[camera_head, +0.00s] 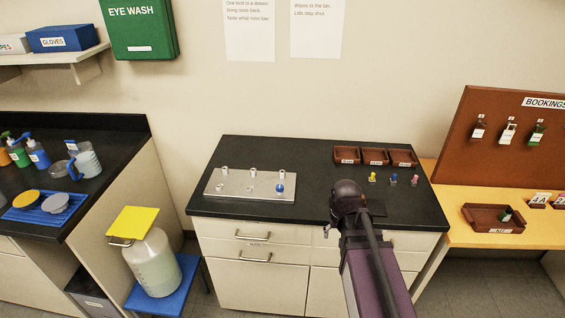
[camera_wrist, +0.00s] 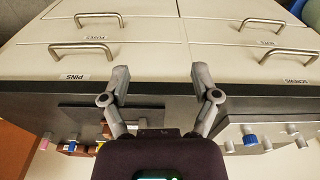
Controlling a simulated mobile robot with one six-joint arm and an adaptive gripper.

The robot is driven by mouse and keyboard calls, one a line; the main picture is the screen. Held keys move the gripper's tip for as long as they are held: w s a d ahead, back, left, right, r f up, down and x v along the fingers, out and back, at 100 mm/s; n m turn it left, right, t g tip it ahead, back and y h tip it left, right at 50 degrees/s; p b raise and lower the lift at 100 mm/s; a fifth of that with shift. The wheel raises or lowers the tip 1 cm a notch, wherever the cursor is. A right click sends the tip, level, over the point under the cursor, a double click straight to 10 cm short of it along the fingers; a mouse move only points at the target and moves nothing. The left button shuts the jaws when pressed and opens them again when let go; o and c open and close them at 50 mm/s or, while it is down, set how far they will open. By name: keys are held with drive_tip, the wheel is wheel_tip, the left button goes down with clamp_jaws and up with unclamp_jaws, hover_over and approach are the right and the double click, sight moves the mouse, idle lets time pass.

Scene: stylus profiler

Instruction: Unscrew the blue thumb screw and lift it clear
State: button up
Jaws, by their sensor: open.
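The blue thumb screw (camera_head: 280,188) stands at the front right of a pale metal plate (camera_head: 235,186) on the black counter. It also shows in the wrist view as a blue knob (camera_wrist: 250,140) at the lower right, beside pale posts. My gripper (camera_wrist: 160,78) is open and empty, its two fingers apart in front of the drawer fronts. It is away from the screw.
Several pale posts (camera_head: 253,171) stand on the plate. Yellow, blue and pink small parts (camera_head: 393,179) stand at the right, with brown trays (camera_head: 374,157) behind. Drawer handles (camera_head: 252,236) stick out below the counter edge. The counter between plate and trays is clear.

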drive_tip(key=w+a+r+t+p, duration=0.2)
drive_tip(key=w+a+r+p, duration=0.3)
drive_tip(key=w+a+r, duration=0.25)
drive_tip(key=n+t+p, duration=0.2)
drive_tip(key=p, duration=0.3)
approach(280, 187)
wheel_tip(280, 187, up, 3)
drive_tip(key=shift+s+d+r+y, duration=0.15)
drive_tip(key=shift+s+d+y, duration=0.15)
drive_tip(key=shift+d+y, duration=0.1)
drive_tip(key=shift+g, duration=0.3)
drive_tip(key=b+x, duration=1.2)
drive_tip(key=x, duration=0.1)
drive_tip(key=shift+w+f+b, duration=0.2)
drive_tip(key=shift+f+b, duration=0.15)
drive_tip(key=shift+c, duration=0.2)
clamp_jaws()
